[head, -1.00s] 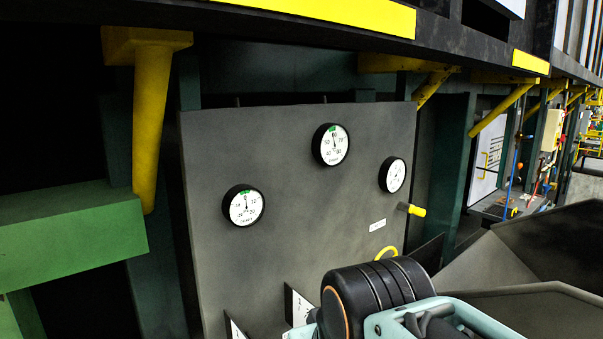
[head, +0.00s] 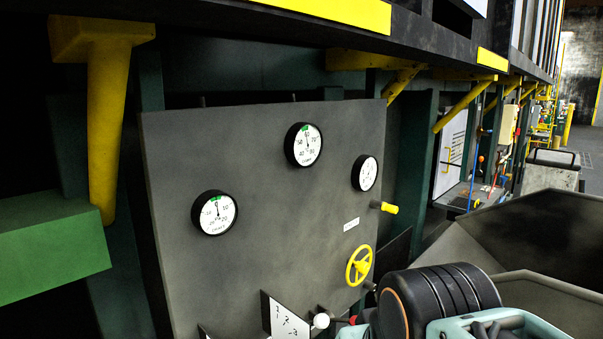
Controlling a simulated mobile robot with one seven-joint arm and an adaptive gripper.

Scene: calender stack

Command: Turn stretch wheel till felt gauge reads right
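A yellow handwheel (head: 361,266) is mounted low on the right of a grey panel (head: 265,240). Three round white gauges with black rims are on the panel: a left gauge (head: 217,214), an upper gauge (head: 304,145) and a right gauge (head: 366,173). The left and upper gauges each have a green band at the top, and their needles point near it. The right gauge is too small to read. Their labels are too small to tell which is the felt gauge. My arm (head: 440,300) fills the lower right, below the wheel. My gripper is not in view.
A yellow handle (head: 389,207) sticks out at the panel's right edge. A white marked plate (head: 286,318) and a white ball knob (head: 321,320) are at the bottom. A green beam (head: 45,250) and a yellow bracket (head: 108,130) stand at the left. Dark sloping plates lie at the right.

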